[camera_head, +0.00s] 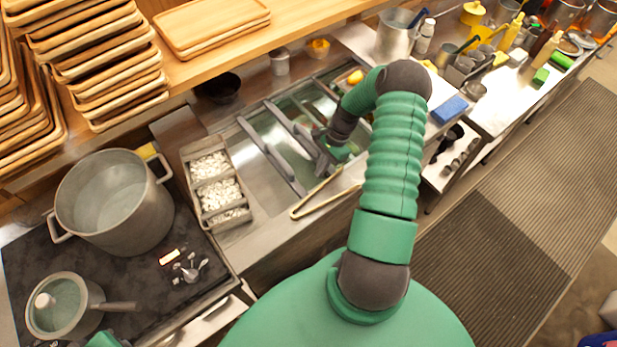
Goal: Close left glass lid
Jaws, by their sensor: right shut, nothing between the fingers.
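A steel counter unit with glass lids in metal frames lies in the middle of the view. The left glass lid (268,153) is at its left end, beside the bean tray. I cannot tell clearly how far it stands open. My right gripper (324,167) reaches down to the metal bars (289,135) of the lid frames, at the lid's right side. It is shut and empty. It looks close to the bars, but contact cannot be made out. My right arm hides part of the unit behind it. My left gripper is not in view.
A tray of white beans (183,153) sits left of the lids. Tongs (318,191) lie at the counter's front edge. A large pot (112,243) and a small lidded pan (91,306) stand at left. Wooden trays (112,75) are stacked on the shelf. A blue sponge (449,109) lies at right.

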